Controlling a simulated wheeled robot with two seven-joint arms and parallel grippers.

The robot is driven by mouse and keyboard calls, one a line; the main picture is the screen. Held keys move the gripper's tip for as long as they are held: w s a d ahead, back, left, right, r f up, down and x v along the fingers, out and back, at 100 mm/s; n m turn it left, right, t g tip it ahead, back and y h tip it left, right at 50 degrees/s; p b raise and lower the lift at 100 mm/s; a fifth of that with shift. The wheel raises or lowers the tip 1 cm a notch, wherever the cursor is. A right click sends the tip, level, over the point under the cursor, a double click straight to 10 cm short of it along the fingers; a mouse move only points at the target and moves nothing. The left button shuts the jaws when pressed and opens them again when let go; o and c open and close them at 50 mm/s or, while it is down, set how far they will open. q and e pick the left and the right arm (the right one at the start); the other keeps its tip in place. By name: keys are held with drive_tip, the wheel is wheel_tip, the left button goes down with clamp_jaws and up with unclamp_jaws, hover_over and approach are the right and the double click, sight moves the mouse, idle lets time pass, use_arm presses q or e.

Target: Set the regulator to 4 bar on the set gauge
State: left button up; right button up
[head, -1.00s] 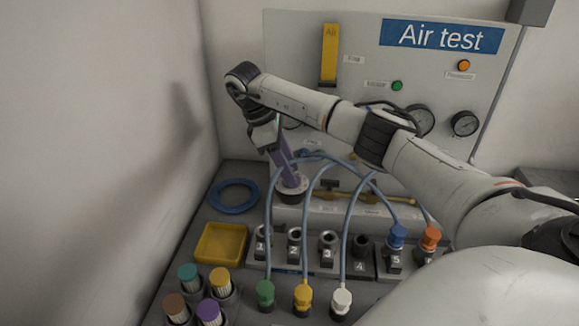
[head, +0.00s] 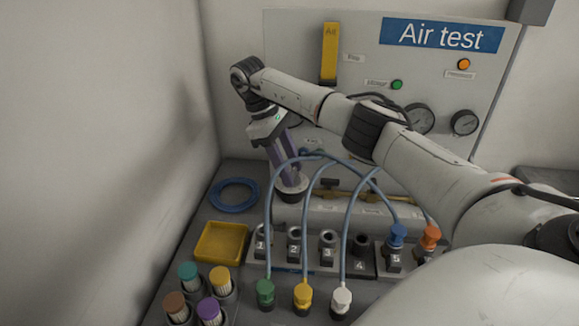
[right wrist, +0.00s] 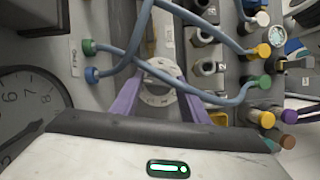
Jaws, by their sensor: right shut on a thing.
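The regulator knob (right wrist: 158,82) is a pale grey round knob with marks on its face, in the right wrist view. My right gripper (right wrist: 160,88) has its two purple fingers on either side of the knob and is shut on it. In the head view my right gripper (head: 290,176) reaches down onto the knob at the panel's lower left. A large gauge (right wrist: 28,105) with figures around 6 to 9 is cut off at the left of the right wrist view. I cannot read its needle surely or confirm it is the set gauge. My left gripper is not in view.
Blue hoses (head: 268,215) arch close to the gripper and run to coloured fittings. Numbered sockets (head: 294,245), a yellow tray (head: 221,243) and a blue ring (head: 234,195) lie in front and left. Two smaller gauges (head: 464,123) sit at the panel's right.

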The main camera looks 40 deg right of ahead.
drive_tip(key=o, duration=1.1)
drive_tip(key=shift+c, duration=0.2)
drive_tip(key=v, duration=1)
drive_tip(key=shift+r, duration=0.2)
